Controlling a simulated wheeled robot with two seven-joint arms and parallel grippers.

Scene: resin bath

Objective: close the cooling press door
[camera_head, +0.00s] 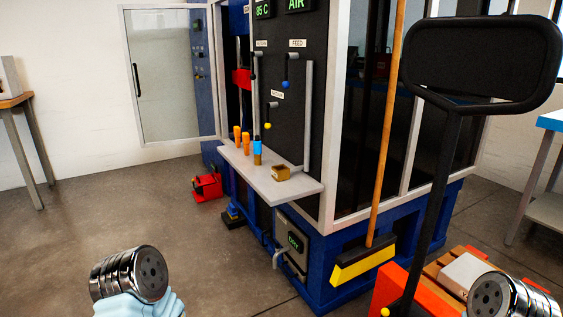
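A white-framed door (168,76) with a pale glass pane stands swung out on the left side of the blue machine (325,262). A dark vertical handle (138,80) is on its left edge. Its right edge meets the machine near a blue panel with small controls. An opening with a red part (241,78) shows to the right of the door. No label naming the cooling press is readable. My arm ends show low in the view, at left and right, well short of the door. No gripper fingers show on either arm.
A grey shelf (242,174) with orange-handled tools juts from the machine front. A red object (207,186) sits on the floor below the door. Open floor lies at left.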

